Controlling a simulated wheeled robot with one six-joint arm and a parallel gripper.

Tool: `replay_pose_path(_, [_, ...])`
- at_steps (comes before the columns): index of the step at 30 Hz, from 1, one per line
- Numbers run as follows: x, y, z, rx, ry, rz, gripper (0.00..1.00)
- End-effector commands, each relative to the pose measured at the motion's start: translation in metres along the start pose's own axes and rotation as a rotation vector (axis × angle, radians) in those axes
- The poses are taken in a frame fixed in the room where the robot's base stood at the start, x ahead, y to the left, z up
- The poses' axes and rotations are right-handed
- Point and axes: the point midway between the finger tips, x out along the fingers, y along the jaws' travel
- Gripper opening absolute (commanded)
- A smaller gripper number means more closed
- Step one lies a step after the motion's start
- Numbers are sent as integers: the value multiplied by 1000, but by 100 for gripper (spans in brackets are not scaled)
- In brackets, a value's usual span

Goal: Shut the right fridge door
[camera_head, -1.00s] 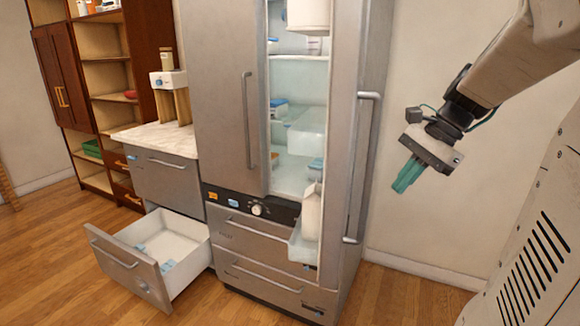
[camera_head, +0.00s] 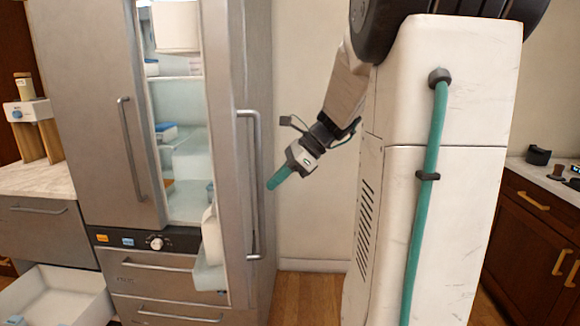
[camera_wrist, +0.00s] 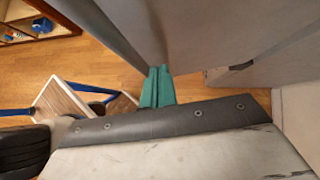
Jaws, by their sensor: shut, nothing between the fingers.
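The right fridge door (camera_head: 237,130) is grey metal and stands open, seen nearly edge-on in the head view. Its long vertical handle (camera_head: 254,190) is on the right side, and the shelves (camera_head: 182,85) show to its left. My gripper (camera_head: 272,186) is shut and empty, its green fingers pointing down and left just right of the handle. In the wrist view the green fingertips (camera_wrist: 156,72) reach the edge of large grey panels. I cannot tell whether they touch, or which panel is the door.
The left fridge door (camera_head: 100,100) has its own handle. A white-lined drawer (camera_head: 60,295) stands open at lower left. A pale wall (camera_head: 305,215) is behind my arm, with wooden floor (camera_head: 308,295) below. A dark wood cabinet (camera_head: 535,225) stands at far right.

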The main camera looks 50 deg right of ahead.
Motion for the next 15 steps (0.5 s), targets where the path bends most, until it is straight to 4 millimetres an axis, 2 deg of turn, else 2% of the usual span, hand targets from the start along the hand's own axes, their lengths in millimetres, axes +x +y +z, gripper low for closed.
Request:
replay_pose_path(2, [18, 1, 0, 0, 0, 5, 0])
replay_pose_path(6, [33, 1, 16, -3, 0, 2, 0])
replay_pose_path(15, [45, 0, 28, 0, 0, 1, 0])
